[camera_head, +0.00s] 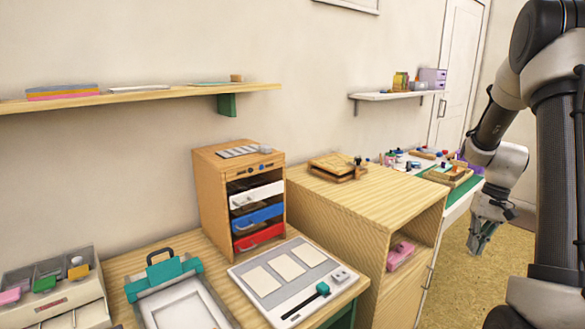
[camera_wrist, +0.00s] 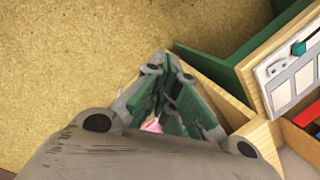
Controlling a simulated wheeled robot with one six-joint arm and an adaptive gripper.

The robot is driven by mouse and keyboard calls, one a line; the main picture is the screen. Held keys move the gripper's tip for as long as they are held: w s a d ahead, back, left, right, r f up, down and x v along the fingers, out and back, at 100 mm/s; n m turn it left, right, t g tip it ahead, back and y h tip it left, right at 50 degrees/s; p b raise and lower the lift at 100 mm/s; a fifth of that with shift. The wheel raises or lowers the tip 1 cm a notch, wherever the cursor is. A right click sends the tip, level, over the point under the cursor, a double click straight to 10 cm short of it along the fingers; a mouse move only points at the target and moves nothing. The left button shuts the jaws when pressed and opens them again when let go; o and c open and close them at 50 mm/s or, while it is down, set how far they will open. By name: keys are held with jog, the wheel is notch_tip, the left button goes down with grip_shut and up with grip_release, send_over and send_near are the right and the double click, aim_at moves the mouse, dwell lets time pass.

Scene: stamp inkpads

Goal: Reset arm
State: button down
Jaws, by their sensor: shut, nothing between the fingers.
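The arm rises along the right edge of the head view, bent at the elbow. A small patch of pink shows behind the fingers in the wrist view.
A wooden cabinet (camera_head: 372,200) with a pink item (camera_head: 400,254) on its open shelf stands left of my gripper. A drawer unit (camera_head: 212,195) and a white panel board (camera_head: 262,283) are on the nearer table. The floor (camera_head: 500,262) below my gripper is clear.

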jog(key=s+a+r+n+t+h, duration=0.1)
jog(key=s+a+r+t, duration=0.1)
jog(key=s+a+r, duration=0.6)
jog(key=s+a+r+n+t+h, duration=0.1)
jog(key=s+a+r+n+t, duration=0.1)
jog(key=s+a+r, duration=0.5)
jog(key=shift+s+a+r+n+t, duration=0.35)
jog(key=shift+s+r+t, duration=0.45)
jog(key=shift+s+r, duration=2.1)
jog(key=shift+s+f, duration=0.15)
